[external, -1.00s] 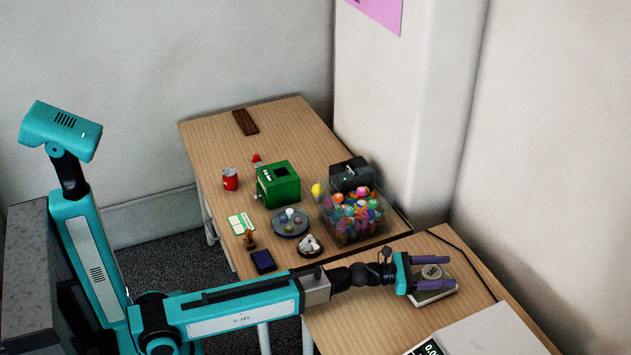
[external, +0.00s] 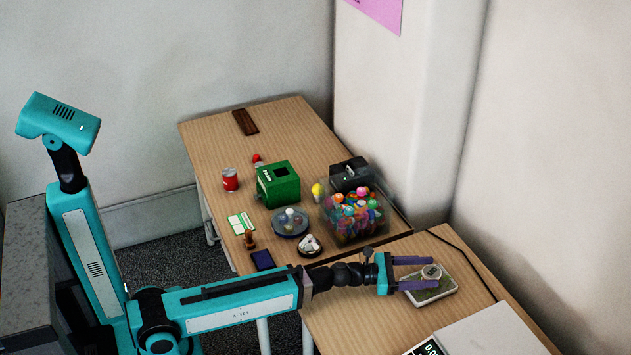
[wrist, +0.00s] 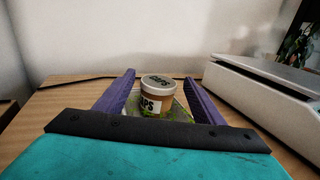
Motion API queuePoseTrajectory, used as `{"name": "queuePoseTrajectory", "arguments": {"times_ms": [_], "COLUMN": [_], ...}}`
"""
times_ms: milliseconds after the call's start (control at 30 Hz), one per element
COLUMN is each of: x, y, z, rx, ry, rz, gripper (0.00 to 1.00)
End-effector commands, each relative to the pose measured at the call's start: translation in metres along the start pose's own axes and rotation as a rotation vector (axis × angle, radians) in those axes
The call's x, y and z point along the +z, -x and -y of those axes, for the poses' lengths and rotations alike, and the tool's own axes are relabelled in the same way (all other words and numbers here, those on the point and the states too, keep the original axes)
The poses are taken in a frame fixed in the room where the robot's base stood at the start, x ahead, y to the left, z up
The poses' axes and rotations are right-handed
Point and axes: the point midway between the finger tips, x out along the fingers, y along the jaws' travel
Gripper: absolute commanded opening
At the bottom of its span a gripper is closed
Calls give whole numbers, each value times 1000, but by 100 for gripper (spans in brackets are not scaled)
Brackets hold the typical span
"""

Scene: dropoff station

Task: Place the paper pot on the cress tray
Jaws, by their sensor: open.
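The paper pot (external: 432,272), a small round tub with a pale lettered lid, stands upright on the cress tray (external: 440,290), a shallow white-rimmed tray with green in it. In the wrist view the pot (wrist: 157,97) shows a brown side with a pale lettered label, and green of the tray (wrist: 178,113) shows around its foot. My gripper (external: 416,273) is open, with its purple fingers pointing toward the pot. In the wrist view the fingers of my gripper (wrist: 160,96) are spread to either side of the pot, with a gap on both sides.
A large white device (external: 490,335) stands to the right on the same table; it also shows in the wrist view (wrist: 265,90). A clear bin of colourful items (external: 350,222), a green box (external: 278,184) and a red can (external: 230,179) stand on the other table.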

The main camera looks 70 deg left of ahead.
Motion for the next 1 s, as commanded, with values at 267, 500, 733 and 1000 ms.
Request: {"name": "queuePoseTrajectory", "arguments": {"times_ms": [267,500,733,1000], "x": [3,3,3,3], "y": [4,9,13,18], "z": [0,0,0,0], "rx": [-4,-4,-3,2], "ry": [3,2,2,2], "rz": [-2,-2,-1,1], "gripper": [63,63,63,63]}}
